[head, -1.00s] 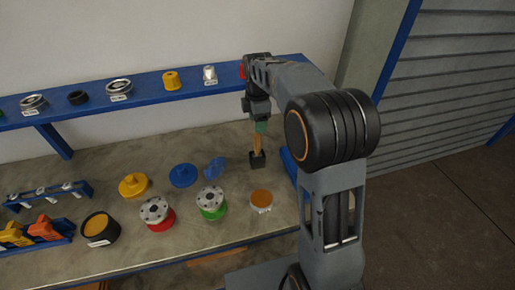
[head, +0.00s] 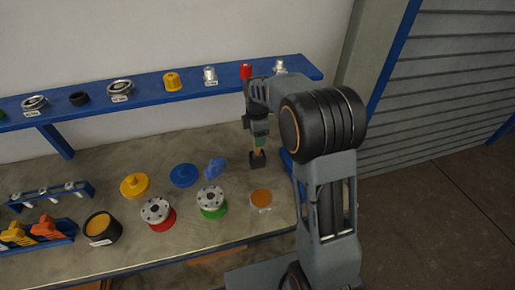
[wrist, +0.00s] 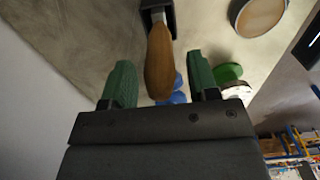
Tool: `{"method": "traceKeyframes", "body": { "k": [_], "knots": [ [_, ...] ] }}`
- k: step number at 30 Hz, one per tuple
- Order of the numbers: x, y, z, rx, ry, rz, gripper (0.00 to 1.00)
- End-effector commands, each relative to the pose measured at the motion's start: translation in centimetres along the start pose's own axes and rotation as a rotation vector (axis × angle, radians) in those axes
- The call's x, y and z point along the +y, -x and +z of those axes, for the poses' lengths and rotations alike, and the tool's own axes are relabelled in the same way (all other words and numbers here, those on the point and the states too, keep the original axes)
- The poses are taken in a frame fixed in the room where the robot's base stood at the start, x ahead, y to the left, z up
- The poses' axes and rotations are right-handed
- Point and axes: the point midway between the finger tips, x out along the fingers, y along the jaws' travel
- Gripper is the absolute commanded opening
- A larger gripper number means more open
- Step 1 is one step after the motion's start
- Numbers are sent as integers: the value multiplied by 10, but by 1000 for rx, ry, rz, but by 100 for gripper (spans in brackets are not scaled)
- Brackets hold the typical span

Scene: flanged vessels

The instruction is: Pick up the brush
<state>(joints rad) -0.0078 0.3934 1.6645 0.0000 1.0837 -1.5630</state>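The brush stands upright in a small black holder (head: 258,159) on the bench, right of the blue parts. Its wooden handle (wrist: 160,62) points up toward my gripper in the wrist view. My gripper (wrist: 161,85) has its two green fingers apart, one on each side of the handle, with gaps showing. In the head view my gripper (head: 259,142) is over the holder and hides most of the handle. The bristles are hidden in the holder (wrist: 158,12).
A pot with an orange-brown top (head: 260,198) stands close in front of the holder. A green-based flanged vessel (head: 212,202), a blue valve-like part (head: 215,168) and a blue flanged cap (head: 184,175) are to the left. A blue shelf (head: 140,92) with several fittings runs behind.

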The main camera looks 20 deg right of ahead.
Motion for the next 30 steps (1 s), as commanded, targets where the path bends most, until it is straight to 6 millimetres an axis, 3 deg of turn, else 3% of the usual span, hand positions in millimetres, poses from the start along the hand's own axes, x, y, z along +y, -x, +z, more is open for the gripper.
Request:
{"method": "traceKeyframes", "body": {
  "k": [2, 15, 23, 30],
  "knots": [
    [0, 0, 0, 0, 0, 0, 47],
    [0, 0, 0, 0, 0, 0, 5],
    [0, 3, 0, 0, 0, 2, 5],
    [1, 38, 0, 0, 0, 6, 5]
  ]
}}
